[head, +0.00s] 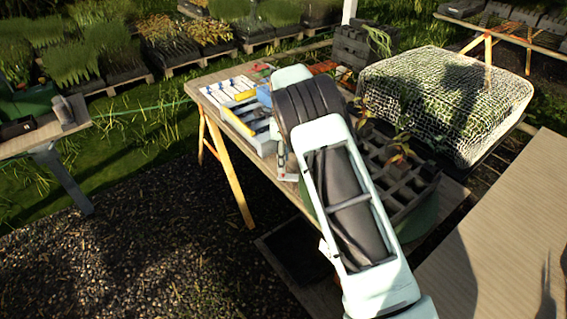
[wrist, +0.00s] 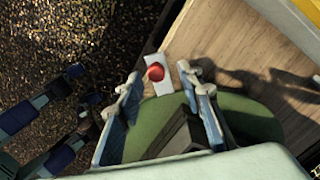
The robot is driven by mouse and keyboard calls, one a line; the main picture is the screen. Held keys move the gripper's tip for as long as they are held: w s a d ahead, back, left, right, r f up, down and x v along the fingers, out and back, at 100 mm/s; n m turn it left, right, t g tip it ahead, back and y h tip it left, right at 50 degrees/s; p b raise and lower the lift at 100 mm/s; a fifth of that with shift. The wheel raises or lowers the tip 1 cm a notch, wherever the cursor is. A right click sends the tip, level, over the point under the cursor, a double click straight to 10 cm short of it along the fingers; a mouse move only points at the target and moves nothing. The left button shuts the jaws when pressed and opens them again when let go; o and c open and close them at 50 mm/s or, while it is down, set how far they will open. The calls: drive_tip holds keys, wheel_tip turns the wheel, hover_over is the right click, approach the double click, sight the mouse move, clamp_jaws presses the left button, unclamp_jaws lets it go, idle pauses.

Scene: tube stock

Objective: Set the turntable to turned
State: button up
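The turntable looks like a green round base (head: 424,216) under a dark compartment tray (head: 410,197) on the wooden table. My arm covers its left part in the head view. In the wrist view the green disc (wrist: 146,133) lies below my gripper (wrist: 161,82), with a dark tray corner (wrist: 185,135) between the fingers. The blue-padded fingers are apart, with nothing held between them. A red ball-shaped knob (wrist: 155,72) on a white plate (wrist: 163,83) shows just beyond the fingertips. I cannot tell whether the fingers touch the disc or tray. My gripper is hidden in the head view.
The wooden table (head: 222,92) holds a light tray with coloured items (head: 245,115) at left. A net-covered block (head: 445,100) stands at right. A second bench (head: 500,245) is at lower right. Gravel (head: 130,240) at lower left is open.

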wheel_tip(320, 180, up, 10)
drive_tip(key=shift+r, duration=0.2)
idle(0.5)
